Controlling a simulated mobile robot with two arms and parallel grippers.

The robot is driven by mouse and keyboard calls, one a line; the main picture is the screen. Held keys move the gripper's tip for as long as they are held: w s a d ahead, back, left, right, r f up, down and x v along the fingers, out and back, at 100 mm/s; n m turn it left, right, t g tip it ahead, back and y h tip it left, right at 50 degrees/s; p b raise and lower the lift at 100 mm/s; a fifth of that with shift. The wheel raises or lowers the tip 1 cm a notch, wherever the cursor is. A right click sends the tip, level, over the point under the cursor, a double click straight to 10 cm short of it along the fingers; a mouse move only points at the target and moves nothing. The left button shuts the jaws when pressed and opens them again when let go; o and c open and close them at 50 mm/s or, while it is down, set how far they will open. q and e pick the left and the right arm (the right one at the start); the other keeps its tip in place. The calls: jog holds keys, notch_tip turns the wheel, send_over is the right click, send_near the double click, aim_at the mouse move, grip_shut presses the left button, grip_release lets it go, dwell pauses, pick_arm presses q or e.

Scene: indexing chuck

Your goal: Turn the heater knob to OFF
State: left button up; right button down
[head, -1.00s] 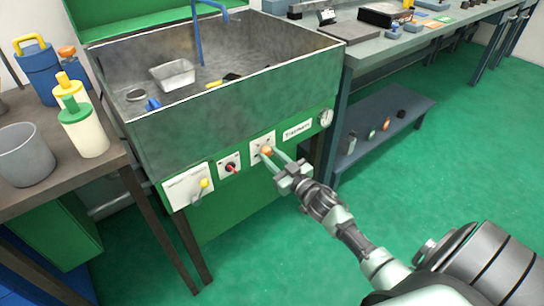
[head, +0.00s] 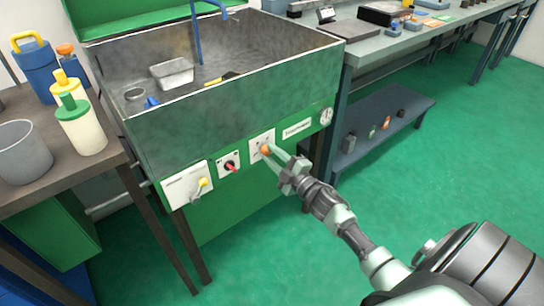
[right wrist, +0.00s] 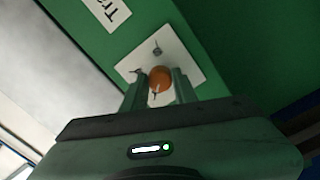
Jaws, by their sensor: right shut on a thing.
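An orange knob (head: 266,148) sits on a white plate (head: 256,141) on the green front panel of the sink unit, right of a red switch. My right gripper (head: 270,152) reaches it from the lower right and is shut on it. In the right wrist view the orange knob (right wrist: 160,76) lies between the two fingers of the right gripper (right wrist: 158,82), with a thin dark pointer on its face. Small marks on the plate are too small to read. My left gripper is not in view.
The basin rim overhangs above. Green floor is clear below right.

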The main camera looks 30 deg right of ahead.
jog(key=n+b, duration=0.1)
jog(key=n, duration=0.3)
jog(key=shift+f, duration=0.1)
jog(key=n+b, duration=0.2)
jog(key=n, duration=0.8)
jog(key=shift+y+b, duration=0.4)
pick_arm(q)
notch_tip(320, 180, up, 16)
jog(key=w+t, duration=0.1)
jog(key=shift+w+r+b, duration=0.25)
jog(key=shift+b, duration=0.2)
pick_arm(e)
jog(key=shift+n, duration=1.8)
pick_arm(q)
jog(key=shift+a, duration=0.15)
pick_arm(e)
jog(key=c, duration=1.1)
grip_release()
jog(key=shift+r, duration=0.2)
